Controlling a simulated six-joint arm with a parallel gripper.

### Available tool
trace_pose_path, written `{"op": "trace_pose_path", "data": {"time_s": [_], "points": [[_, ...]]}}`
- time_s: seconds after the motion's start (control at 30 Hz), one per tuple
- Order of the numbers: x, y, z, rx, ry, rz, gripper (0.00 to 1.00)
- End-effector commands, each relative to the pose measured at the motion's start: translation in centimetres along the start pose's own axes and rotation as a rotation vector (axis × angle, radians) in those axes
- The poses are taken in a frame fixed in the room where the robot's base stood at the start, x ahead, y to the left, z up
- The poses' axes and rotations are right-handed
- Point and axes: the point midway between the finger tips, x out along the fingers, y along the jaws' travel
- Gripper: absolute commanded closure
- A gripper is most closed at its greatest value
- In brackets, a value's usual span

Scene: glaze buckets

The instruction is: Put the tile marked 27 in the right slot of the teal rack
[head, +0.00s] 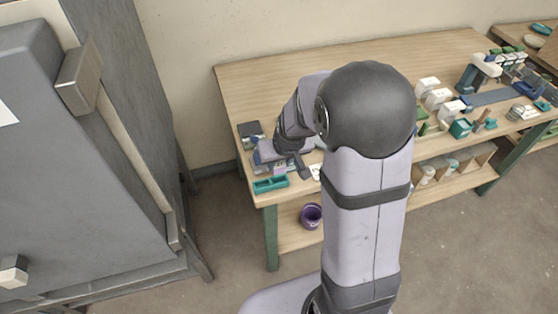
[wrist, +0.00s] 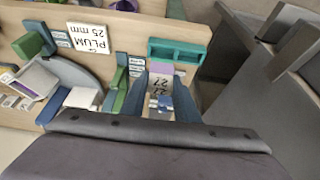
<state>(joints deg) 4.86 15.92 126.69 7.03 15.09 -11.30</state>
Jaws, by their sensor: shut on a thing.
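The tile marked 27 (wrist: 160,83) is white with a purple band at one end. My gripper (wrist: 160,100) is shut on it, with a blue-grey finger on each side. The teal rack (wrist: 178,45) lies just beyond the tile in the wrist view, and the tile appears apart from its slots. In the head view the teal rack (head: 270,184) sits at the table's front left corner. My gripper (head: 281,168) is just behind it there, partly hidden by my arm. How high the tile is above the table I cannot tell.
A white card reading PLUM 25 mm (wrist: 87,38), green blocks (wrist: 35,42) and a round grey plate (wrist: 72,72) lie to the left in the wrist view. A grey cabinet (head: 80,170) stands left of the table. A purple bucket (head: 311,215) is on the lower shelf.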

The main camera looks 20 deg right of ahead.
Motion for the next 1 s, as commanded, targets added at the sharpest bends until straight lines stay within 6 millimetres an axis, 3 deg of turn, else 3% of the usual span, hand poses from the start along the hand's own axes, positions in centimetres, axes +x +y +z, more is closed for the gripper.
{"op": "trace_pose_path", "data": {"time_s": [0.5, 1.0], "points": [[3.8, 0.0, 1.5, 0.001, 0.001, 0.000, 0.95], [4.2, 0.0, 1.7, 0.000, 0.001, 0.000, 0.95]]}}
